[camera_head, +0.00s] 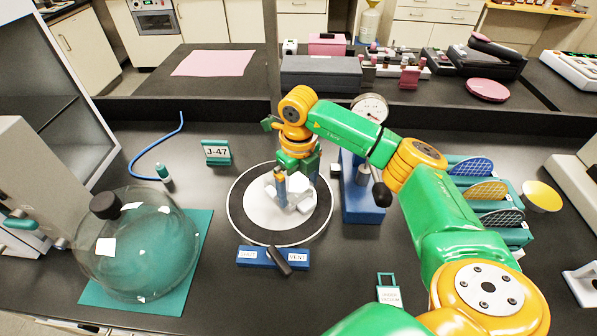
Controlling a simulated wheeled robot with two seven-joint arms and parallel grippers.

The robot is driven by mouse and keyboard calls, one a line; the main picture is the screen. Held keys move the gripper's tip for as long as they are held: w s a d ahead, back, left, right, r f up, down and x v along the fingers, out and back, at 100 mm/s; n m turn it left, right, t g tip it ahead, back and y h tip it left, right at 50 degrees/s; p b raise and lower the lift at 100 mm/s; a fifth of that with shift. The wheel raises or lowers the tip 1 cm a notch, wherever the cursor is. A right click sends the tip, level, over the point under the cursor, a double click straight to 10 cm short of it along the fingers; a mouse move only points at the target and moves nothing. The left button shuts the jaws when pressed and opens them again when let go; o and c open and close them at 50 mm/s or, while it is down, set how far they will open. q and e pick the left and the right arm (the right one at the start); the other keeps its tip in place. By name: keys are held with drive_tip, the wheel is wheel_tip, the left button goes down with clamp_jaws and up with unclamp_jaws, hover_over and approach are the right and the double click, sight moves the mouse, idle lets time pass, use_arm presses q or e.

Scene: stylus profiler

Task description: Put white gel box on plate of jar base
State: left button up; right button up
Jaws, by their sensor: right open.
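The jar base is a round black disc (240,212) with a pale round plate (262,217) in its middle. My right gripper (287,194) comes down over the plate and is open. A white boxy shape (299,190), which looks like the white gel box, is at the gripper's fingers over the plate. The fingers and wrist partly hide it, and I cannot tell whether it touches them or rests fully on the plate. My left gripper is not in view.
A glass bell jar (150,255) with a black knob stands on a teal mat (199,225) at left. A blue SHUT/VENT valve block (258,257) sits before the base. A blue gauge stand (361,200) is right of it. A J-47 sign (216,152) stands behind left.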

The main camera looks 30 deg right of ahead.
wheel_tip(320, 180, up, 11)
drive_tip(key=shift+f, duration=0.1)
idle(0.5)
